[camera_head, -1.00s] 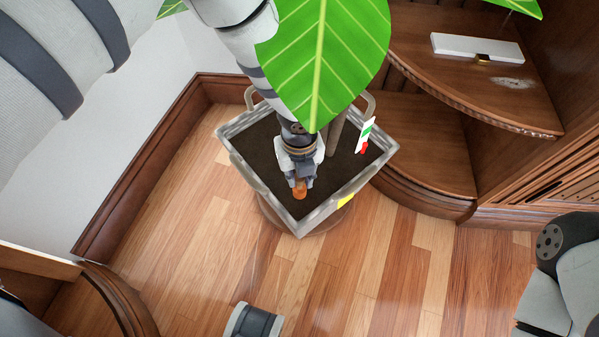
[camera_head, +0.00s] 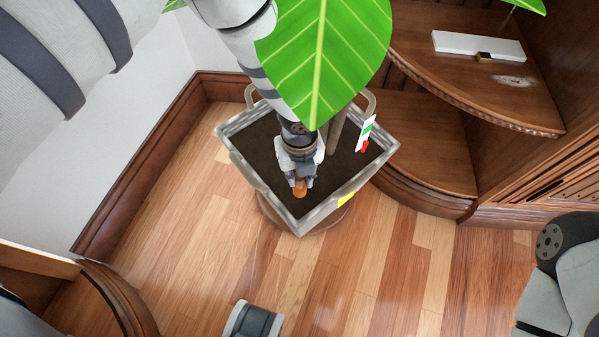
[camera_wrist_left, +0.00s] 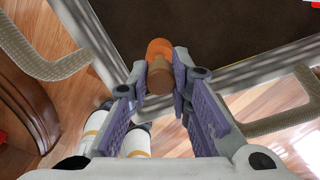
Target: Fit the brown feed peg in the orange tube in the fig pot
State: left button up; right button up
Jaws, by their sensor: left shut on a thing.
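The fig pot (camera_head: 228,128) is a square grey-rimmed planter of dark soil on the wood floor; its rim also shows in the left wrist view (camera_wrist_left: 240,72). My left gripper (camera_head: 298,186) is over the pot near its front corner, fingers pointing down. It is shut on the brown feed peg (camera_wrist_left: 159,77), which shows between the fingertips in the left wrist view. The orange tube (camera_wrist_left: 160,47) shows just beyond the peg there, partly covered by it. Its orange (camera_head: 299,193) also shows at the fingertips in the head view. I cannot tell whether the peg is inside the tube.
A large green fig leaf (camera_head: 322,50) overhangs the pot and hides part of my left arm. A white tag with green and red (camera_head: 366,133) stands in the soil at right. Curved wooden shelves (camera_head: 425,165) are close on the right. The front floor (camera_head: 380,265) is mostly clear.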

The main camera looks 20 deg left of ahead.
pick_arm(q)
jog(key=shift+f+b, duration=0.6)
jog(key=shift+f, duration=0.4)
dwell(0.9)
jog(key=o, duration=1.3)
jog(key=shift+r, duration=0.1)
jog(key=shift+r+p, duration=2)
jog(key=shift+r, duration=1)
jog(key=shift+f, duration=0.1)
